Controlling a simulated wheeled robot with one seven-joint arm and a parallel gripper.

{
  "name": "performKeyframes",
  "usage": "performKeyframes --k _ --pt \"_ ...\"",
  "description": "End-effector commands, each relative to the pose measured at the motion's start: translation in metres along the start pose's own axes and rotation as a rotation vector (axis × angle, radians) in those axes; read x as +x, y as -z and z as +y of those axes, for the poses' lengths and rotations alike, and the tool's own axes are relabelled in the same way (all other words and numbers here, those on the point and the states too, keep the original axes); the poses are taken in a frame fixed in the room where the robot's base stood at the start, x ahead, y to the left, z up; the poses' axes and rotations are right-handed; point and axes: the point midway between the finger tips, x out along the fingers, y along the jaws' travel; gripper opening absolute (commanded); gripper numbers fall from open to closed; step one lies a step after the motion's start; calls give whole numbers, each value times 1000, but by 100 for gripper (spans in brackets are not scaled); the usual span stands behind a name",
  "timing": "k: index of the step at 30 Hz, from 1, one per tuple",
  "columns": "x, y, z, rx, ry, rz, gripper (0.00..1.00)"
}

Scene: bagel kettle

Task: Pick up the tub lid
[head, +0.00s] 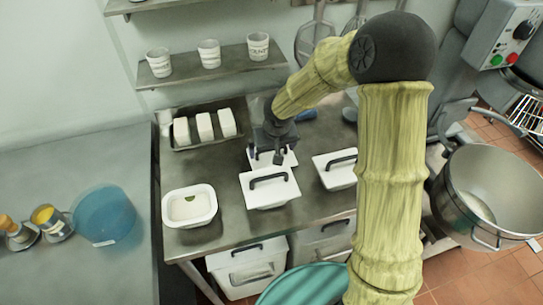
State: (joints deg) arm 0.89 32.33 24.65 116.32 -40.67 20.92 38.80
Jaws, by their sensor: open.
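White lids with dark arched handles are on the steel table. One lid (283,190) sits on a tub at the table's front middle. Another lid (325,161) is on a tub to its right, partly hidden by my arm. A third white lidded piece (290,159) lies just behind the front one, partly covered by my gripper (266,155). My gripper points down, open, at this rear piece. Whether its fingers touch or straddle the handle is too small to tell. An open white tub (190,222) with pale contents stands at the left, without a lid.
A dark tray (186,146) with several white blocks stands at the table's back left. Cups stand on a wall shelf (225,68) above. A large steel pot (490,165) is at the right. The table (228,232) is bare between the open tub and the front lid.

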Motion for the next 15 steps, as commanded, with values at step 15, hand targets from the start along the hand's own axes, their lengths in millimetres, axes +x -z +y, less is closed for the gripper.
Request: performKeyframes --k 15 --pt "16 0 1 0 -1 1 100"
